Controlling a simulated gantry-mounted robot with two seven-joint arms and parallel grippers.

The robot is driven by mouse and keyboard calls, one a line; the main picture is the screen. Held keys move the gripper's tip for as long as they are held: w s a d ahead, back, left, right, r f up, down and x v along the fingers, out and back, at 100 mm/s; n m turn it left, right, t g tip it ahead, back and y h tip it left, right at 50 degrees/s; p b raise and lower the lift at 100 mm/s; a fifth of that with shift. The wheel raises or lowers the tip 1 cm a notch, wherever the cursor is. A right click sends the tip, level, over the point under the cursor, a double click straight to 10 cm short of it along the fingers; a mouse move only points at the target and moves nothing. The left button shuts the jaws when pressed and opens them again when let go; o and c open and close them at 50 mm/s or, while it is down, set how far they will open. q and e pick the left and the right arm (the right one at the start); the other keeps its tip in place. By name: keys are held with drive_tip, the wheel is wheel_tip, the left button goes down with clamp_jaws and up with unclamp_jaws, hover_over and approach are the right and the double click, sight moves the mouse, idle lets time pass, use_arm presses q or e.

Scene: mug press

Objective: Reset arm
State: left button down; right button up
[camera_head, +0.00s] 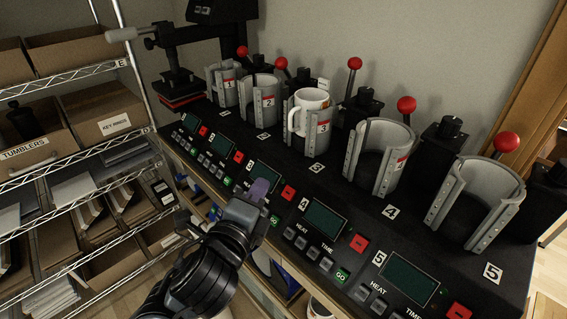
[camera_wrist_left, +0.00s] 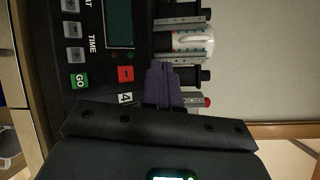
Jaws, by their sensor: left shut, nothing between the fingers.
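My left gripper (camera_head: 260,189) reaches in from the lower left, with its purple fingertips over the front control panel of the mug press. It is shut and empty, below the white mug in the picture and apart from it. In the left wrist view the purple fingers (camera_wrist_left: 160,84) are closed together near the number 4 label. The white mug (camera_head: 308,110) stands upright in clamp 3, its handle to the left. The mug also shows in the left wrist view (camera_wrist_left: 192,42), partly hidden between clamp parts. My right gripper is not in view.
The press (camera_head: 240,170) has a row of numbered clamps with red-knobbed levers; clamps 4 (camera_head: 381,158) and 5 (camera_head: 474,203) look empty. Several screens and green GO buttons line its front. A wire shelf (camera_head: 75,185) with boxes stands at left. A flat press (camera_head: 180,85) stands at back left.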

use_arm(q)
drive_tip(key=s+a+f+n+g+y+p, duration=0.15)
drive_tip(key=s+f, duration=0.25)
drive_tip(key=f, duration=0.4)
drive_tip(key=s+a+f+n+g, duration=0.1)
drive_tip(key=s+f+n+g, duration=0.15)
drive_tip(key=f, duration=0.55)
drive_tip(key=s+a+f+n+g+p, duration=0.15)
drive_tip(key=s+f, duration=0.25)
drive_tip(key=f, duration=0.4)
drive_tip(key=s+a+f+n+g+y, duration=0.2)
drive_tip(key=s+a+f+n+g, duration=0.1)
drive_tip(key=s+a+n, duration=0.5)
drive_tip(key=s+a+f+n+g+y, duration=0.2)
drive_tip(key=s+a+f+n, duration=0.3)
drive_tip(key=s+a+n, duration=0.3)
drive_tip(key=s+n+g+p, duration=0.1)
drive_tip(key=s+n, duration=0.1)
drive_tip(key=shift+s+f+g, duration=0.2)
drive_tip(key=shift+s+g, duration=0.1)
drive_tip(key=shift+g, duration=0.05)
